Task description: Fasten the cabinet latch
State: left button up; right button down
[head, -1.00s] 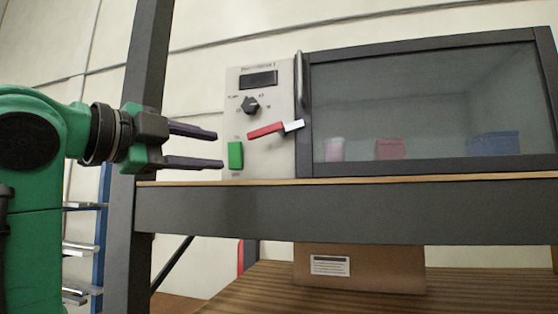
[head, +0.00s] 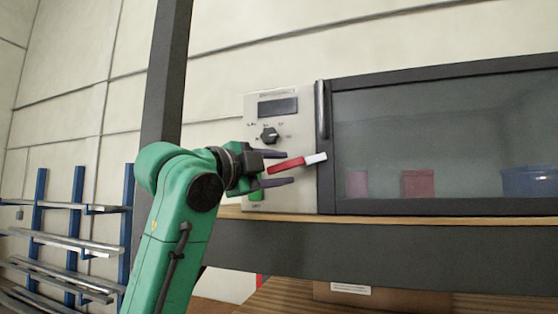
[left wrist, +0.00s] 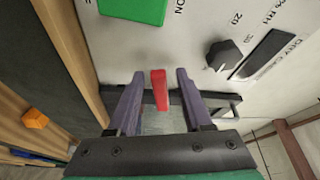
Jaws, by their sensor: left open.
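The cabinet latch is a red lever (head: 287,165) with a pale metal end (head: 316,158), on the panel left of the glass door. It tilts slightly up to the right, and the pale end reaches the door's frame edge. My left gripper (head: 288,168) is open, with its fingers above and below the red lever in the head view. In the left wrist view the red lever (left wrist: 159,88) stands between the two open fingers (left wrist: 157,90), with gaps on both sides. I cannot tell whether either finger touches it. My right gripper is out of view.
The cabinet's glass door (head: 430,140) has a dark frame and a vertical handle (head: 322,110). A black knob (head: 270,135) and a green switch (head: 256,194) share the panel (head: 252,106). A dark upright post (head: 166,75) stands left. A cardboard box (head: 400,297) sits below.

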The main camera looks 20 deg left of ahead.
pick_arm(q)
grip_shut()
jog(key=shift+s+a+r+m+g, duration=0.1)
jog(key=shift+a+r+m+g, duration=0.2)
jog(key=shift+m, duration=0.6)
jog(key=shift+d+r+m+y, duration=0.2)
jog(key=shift+r+m+y, duration=0.1)
jog(key=shift+m, duration=0.3)
grip_release()
jog(key=shift+f, duration=0.1)
jog(key=b+v, duration=0.6)
jog(key=v, duration=0.8)
jog(key=shift+a+r, duration=0.15)
jog(key=shift+r, duration=0.1)
